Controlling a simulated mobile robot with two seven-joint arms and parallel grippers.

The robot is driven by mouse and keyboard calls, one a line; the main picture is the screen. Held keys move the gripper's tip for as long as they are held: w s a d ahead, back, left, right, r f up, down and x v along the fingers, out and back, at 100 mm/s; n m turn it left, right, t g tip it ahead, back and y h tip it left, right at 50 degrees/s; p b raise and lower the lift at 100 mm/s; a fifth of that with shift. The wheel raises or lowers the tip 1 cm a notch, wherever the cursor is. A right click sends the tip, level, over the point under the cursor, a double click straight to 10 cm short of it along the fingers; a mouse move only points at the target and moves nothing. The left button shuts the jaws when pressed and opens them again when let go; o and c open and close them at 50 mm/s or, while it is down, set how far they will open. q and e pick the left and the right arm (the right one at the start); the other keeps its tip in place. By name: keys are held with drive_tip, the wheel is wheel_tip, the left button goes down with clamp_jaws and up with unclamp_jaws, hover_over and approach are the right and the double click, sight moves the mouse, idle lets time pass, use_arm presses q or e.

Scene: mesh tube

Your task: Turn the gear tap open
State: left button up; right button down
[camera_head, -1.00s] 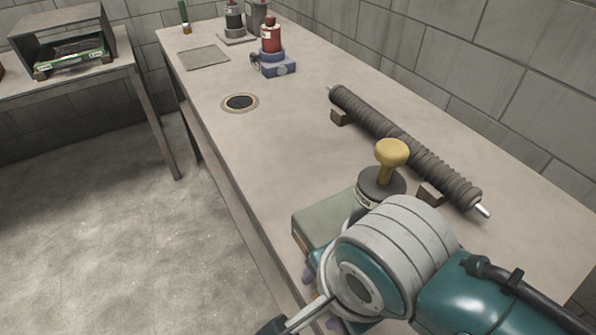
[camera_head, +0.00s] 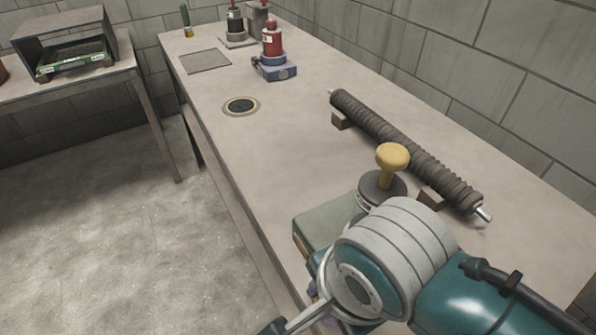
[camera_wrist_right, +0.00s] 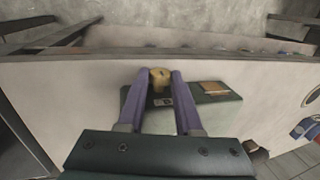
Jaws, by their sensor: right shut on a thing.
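A grey-green box (camera_head: 328,230) stands near the front edge of the bench, partly hidden behind my right wrist in the head view. It also shows in the right wrist view (camera_wrist_right: 215,115). A small brass-coloured piece (camera_wrist_right: 160,74), seemingly the gear tap, is at the box's side. The purple fingers of my right gripper (camera_wrist_right: 160,82) are shut on it, one finger on each side. In the head view my wrist hides most of the fingers and the tap. My left gripper is not in view.
A yellow mushroom knob (camera_head: 393,158) on a dark round base stands by the box. A ribbed dark tube (camera_head: 400,145) lies on wooden blocks behind. A red bottle on a blue base (camera_head: 275,65) and a round bench hole (camera_head: 241,105) are farther off. The bench middle is clear.

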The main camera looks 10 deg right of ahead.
drive_tip(key=shift+w+g, duration=0.1)
drive_tip(key=shift+g, duration=0.3)
drive_tip(key=shift+w+a+r+h, duration=0.1)
drive_tip(key=shift+h, duration=0.2)
drive_tip(key=shift+g, duration=0.5)
drive_tip(key=shift+w+a+f+g, duration=0.1)
drive_tip(key=shift+w+f+g, duration=0.1)
drive_tip(key=shift+g, duration=0.5)
drive_tip(key=g+b, duration=0.1)
drive_tip(key=b, duration=0.1)
drive_tip(key=g+h+b, duration=0.1)
drive_tip(key=b, duration=0.2)
drive_tip(key=shift+w+f+g, duration=0.2)
drive_tip(key=shift+g, duration=0.1)
drive_tip(key=shift+r+g+h+b, duration=0.2)
drive_tip(key=shift+g+h+b, duration=0.15)
drive_tip(key=shift+b, duration=0.55)
drive_tip(key=c, duration=0.6)
unclamp_jaws()
